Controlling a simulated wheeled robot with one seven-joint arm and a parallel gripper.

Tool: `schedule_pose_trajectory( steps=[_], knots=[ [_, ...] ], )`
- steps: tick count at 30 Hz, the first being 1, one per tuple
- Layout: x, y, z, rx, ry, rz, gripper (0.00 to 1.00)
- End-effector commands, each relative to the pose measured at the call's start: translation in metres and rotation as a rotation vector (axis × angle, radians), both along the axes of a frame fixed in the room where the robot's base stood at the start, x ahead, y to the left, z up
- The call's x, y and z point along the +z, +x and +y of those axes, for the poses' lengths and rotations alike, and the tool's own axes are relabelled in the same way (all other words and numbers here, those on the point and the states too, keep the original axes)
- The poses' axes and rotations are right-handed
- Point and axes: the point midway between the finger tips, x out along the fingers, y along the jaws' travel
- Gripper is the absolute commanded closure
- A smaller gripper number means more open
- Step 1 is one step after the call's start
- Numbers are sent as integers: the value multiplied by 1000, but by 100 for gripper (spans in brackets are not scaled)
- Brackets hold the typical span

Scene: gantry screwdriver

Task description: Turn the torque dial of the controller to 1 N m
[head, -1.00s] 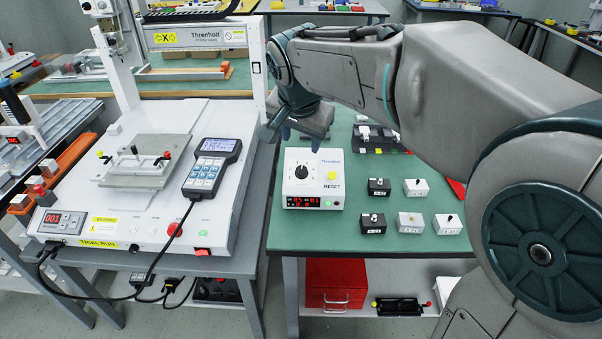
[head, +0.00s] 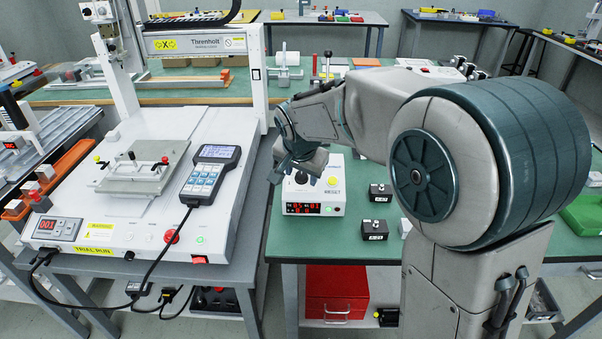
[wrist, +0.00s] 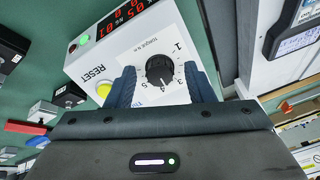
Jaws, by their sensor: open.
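The controller is a white box (head: 334,193) on the green bench, with a red lit display on its front. Its black torque dial (wrist: 159,73) is ringed by printed numbers, of which 1, 3 and 5 show in the wrist view. The dial's exact setting is too small to read surely. My gripper (wrist: 160,68) is open, with one dark finger on each side of the dial; I cannot tell whether either touches it. In the head view my gripper (head: 300,166) hangs just above the dial and partly hides the controller's top.
A yellow button (wrist: 104,92) marked RESET is close beside one finger. A white gantry machine (head: 215,130) with a handheld pendant (head: 213,170) stands to the left.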

Motion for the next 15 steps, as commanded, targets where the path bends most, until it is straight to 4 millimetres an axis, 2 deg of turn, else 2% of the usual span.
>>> schedule_pose_trajectory(
  steps=[5, 6, 10, 11, 15],
  knots=[
    [0, 0, 0, 0, 0, 0, 52],
    [0, 0, 0, 0, 0, 0, 57],
    [0, 0, 0, 0, 0, 0, 93],
    [0, 0, 0, 0, 0, 0, 96],
    [0, 0, 0, 1, 0, 0, 96]
  ],
)
